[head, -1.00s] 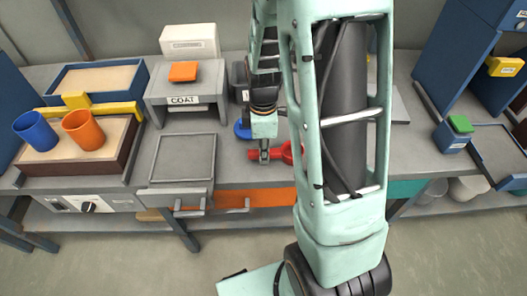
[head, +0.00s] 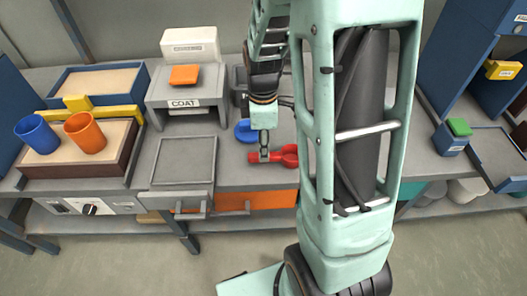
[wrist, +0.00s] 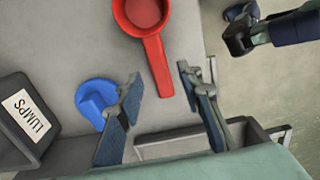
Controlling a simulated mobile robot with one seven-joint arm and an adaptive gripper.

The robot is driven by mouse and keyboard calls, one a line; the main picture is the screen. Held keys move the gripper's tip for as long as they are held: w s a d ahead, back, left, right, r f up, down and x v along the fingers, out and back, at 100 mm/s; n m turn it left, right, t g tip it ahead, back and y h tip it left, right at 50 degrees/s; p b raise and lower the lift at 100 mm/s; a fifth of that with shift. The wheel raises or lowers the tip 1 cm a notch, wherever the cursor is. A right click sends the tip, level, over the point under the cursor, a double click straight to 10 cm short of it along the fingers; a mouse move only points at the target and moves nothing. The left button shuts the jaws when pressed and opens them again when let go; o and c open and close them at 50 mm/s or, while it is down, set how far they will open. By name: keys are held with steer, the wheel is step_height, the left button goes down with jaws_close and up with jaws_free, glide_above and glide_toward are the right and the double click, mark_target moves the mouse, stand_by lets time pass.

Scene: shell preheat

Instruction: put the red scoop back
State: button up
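The red scoop (head: 289,157) lies on the grey counter, its handle pointing left in the head view. In the wrist view the red scoop (wrist: 147,12) has its round bowl at the top and its handle running down between my fingers. My gripper (head: 264,157) is over the handle in the head view. In the wrist view my gripper (wrist: 160,74) is open, with a visible gap on both sides of the handle. A blue scoop-like piece (head: 245,131) lies beside it; in the wrist view the blue piece (wrist: 97,100) is left of my left finger.
A dark bin labelled LUMPS (wrist: 28,118) stands close on the left in the wrist view. A grey stand labelled COAT (head: 185,102), a grey tray (head: 183,161) and blue and orange cups (head: 85,132) are further left. An orange drawer front (head: 257,200) is below.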

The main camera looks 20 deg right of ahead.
step_height(320, 180, up, 8)
steer(key=shift+p, duration=0.45)
steer(key=shift+f, duration=0.1)
